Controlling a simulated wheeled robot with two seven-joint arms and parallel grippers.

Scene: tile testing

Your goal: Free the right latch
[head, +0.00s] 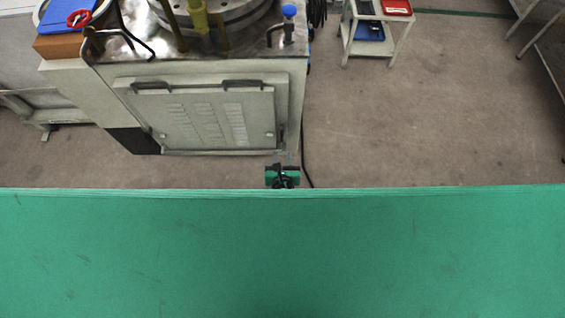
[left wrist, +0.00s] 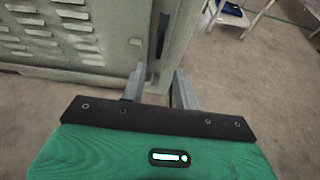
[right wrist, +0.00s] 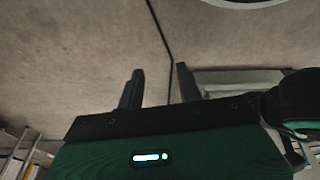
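The machine's louvred door panel (head: 205,116) faces me in the head view. A dark upright latch (head: 282,132) is at its right edge, low down. In the left wrist view the latch (left wrist: 162,36) lies just beyond the fingertips. My left gripper (head: 283,158) is just below the latch in the head view. Its two fingers (left wrist: 160,76) are apart with nothing held between them; whether one touches the panel edge I cannot tell. My right gripper (right wrist: 159,72) is open and empty over bare floor in its own wrist view, and is outside the head view.
A green surface (head: 280,250) fills the front of the head view. A dark cable (head: 305,160) runs down beside the machine and along the floor. A small white cart (head: 376,30) stands back right.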

